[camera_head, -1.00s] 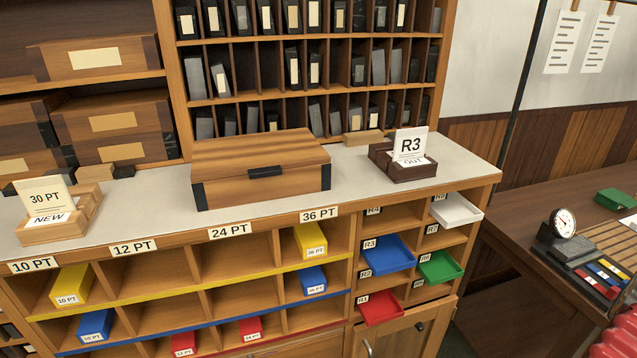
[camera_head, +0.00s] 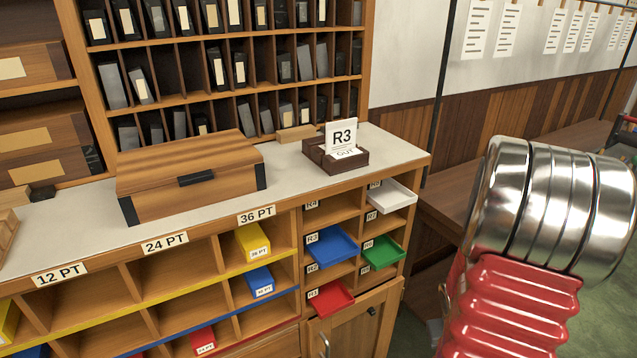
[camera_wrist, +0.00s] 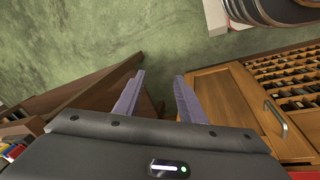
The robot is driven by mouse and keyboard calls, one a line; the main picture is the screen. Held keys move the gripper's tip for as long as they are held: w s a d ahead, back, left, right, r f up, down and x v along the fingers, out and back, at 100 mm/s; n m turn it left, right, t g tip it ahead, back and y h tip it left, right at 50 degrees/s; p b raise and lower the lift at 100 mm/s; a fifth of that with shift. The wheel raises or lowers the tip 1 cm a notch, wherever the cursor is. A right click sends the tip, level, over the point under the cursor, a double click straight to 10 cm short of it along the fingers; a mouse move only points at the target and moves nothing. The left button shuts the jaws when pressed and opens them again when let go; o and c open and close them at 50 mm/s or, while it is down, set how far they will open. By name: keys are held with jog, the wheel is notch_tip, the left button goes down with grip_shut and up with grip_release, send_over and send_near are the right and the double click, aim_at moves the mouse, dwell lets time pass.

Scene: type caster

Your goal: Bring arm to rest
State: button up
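My gripper (camera_wrist: 158,95) shows in the wrist view with its two grey fingers apart and nothing between them. It points toward the green floor (camera_wrist: 100,45), with wooden furniture on both sides. In the head view, a red ribbed and chrome part of my arm (camera_head: 545,220) fills the lower right; my gripper itself is not in that view.
The wooden cabinet (camera_head: 355,318) with pigeonholes and coloured trays stands left of my arm. A brown desk (camera_head: 455,185) is behind my arm.

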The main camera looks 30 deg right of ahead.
jog(key=w+a+r+n+t+y, duration=0.1)
jog(key=w+a+r+n+t, duration=0.1)
jog(key=a+r, duration=1.2)
jog(key=w+a+r+n+t+y, duration=0.1)
jog(key=w+a+r+n+t, duration=0.2)
jog(key=a+r, duration=1.1)
jog(key=w+a, duration=0.2)
jog(key=a, duration=0.6)
jog(key=shift+a+r+n+t+y, duration=0.3)
jog(key=shift+a+r+y, duration=0.05)
jog(key=shift+y, duration=0.05)
